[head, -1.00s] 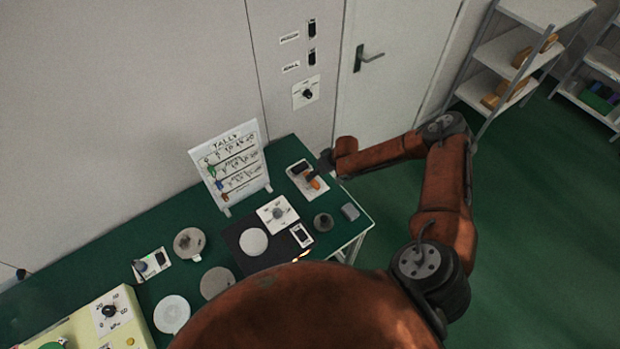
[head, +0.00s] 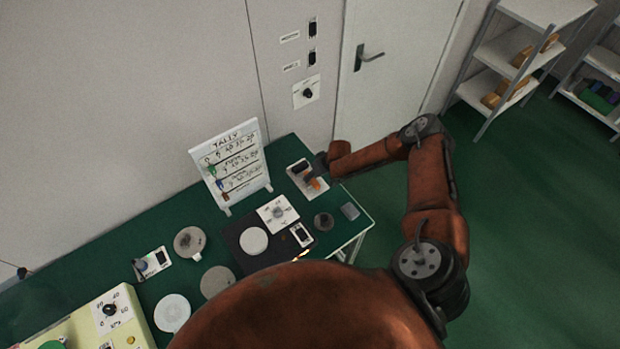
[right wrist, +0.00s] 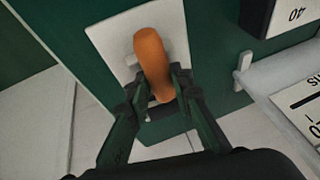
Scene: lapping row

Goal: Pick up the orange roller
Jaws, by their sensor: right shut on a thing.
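The orange roller (head: 316,184) is at the white plate (head: 322,193) near the table's far right corner. In the right wrist view the orange roller (right wrist: 152,58) stretches away from between my fingers, over the white plate (right wrist: 108,40). My right gripper (head: 313,177) is shut on its near end; the fingers (right wrist: 162,88) also show in the right wrist view. I cannot tell whether the roller touches the plate. A dark piece (head: 300,167) lies on the plate beside the gripper. My left gripper is not in view.
The tally board (head: 235,165) stands left of the plate. A grey block (head: 349,211) and a round dark piece (head: 323,221) are close in front. A black panel (head: 240,228) with a dial lies further left. The green floor right of the table is clear.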

